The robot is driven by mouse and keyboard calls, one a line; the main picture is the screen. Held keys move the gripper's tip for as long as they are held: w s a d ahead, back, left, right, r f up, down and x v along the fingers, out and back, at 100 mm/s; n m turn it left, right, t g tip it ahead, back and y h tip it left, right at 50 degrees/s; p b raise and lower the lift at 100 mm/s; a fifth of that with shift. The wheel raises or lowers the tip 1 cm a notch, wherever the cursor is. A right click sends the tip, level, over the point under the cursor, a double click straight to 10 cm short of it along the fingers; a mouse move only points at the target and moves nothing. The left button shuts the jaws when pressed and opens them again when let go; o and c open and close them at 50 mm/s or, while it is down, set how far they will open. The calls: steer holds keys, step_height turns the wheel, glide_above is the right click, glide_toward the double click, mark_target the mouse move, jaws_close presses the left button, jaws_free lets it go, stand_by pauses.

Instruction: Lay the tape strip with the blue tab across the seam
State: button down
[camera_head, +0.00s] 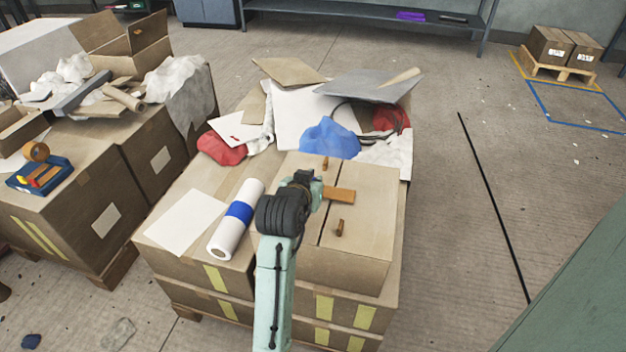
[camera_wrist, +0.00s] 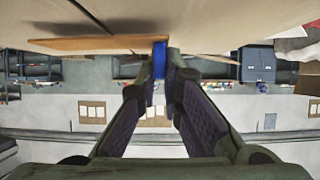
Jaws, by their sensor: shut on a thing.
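My gripper (camera_head: 318,192) is over the top of the front carton (camera_head: 366,210). In the wrist view the gripper (camera_wrist: 161,70) is shut on the blue tab (camera_wrist: 159,58) of an orange-brown tape strip (camera_wrist: 100,44). The strip also shows in the head view (camera_head: 341,195), reaching right from the fingers. The carton's seam (camera_head: 321,236) is a dark line running front to back, partly hidden by my gripper. The strip is close to the carton top near the seam. I cannot tell whether it touches. The tab is hidden in the head view.
Small brown pieces (camera_head: 340,228) lie on the carton near and far of the strip, the far one (camera_head: 325,163) by the seam. A white roll with a blue band (camera_head: 228,234) and a white sheet (camera_head: 187,221) lie left. A blue cloth (camera_head: 330,138) and boards are behind.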

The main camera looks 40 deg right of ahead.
steer(key=shift+f+b, duration=0.3)
steer(key=shift+f, duration=0.25)
steer(key=c, duration=1.7)
jaws_free()
steer(key=shift+o, duration=0.2)
